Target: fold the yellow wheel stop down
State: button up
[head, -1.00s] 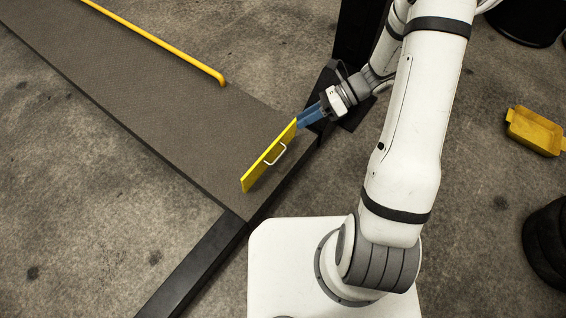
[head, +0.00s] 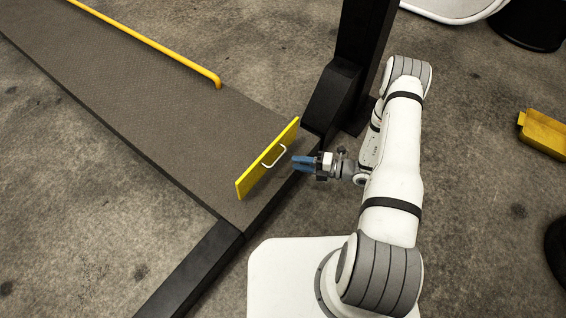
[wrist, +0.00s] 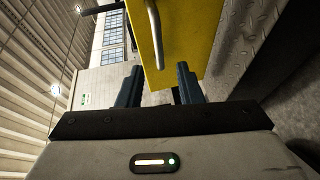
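The yellow wheel stop (head: 257,170) stands raised at the near end of the grey runway, with a pale bar handle (head: 274,157) on the face toward me. My gripper (head: 296,163) is just right of the handle, its blue fingers pointing left at it. In the wrist view the two dark fingers (wrist: 157,86) are spread apart, with the lower part of the handle (wrist: 155,30) and the yellow plate (wrist: 188,40) ahead, between and beyond them. The fingers do not appear to touch the handle.
The grey runway (head: 120,90) runs to the upper left, with a yellow rail (head: 150,42) along its far side. A black post (head: 358,60) stands behind my arm. A yellow box (head: 542,133) lies on the floor at right. Concrete floor lies left of the runway.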

jog(key=b+x, duration=0.1)
jog(key=x, duration=0.5)
jog(key=shift+a+b, duration=0.2)
jog(key=shift+b, duration=0.15)
jog(key=shift+r, duration=0.1)
jog(key=shift+c, duration=0.5)
grip_shut()
jog(key=shift+w, duration=0.1)
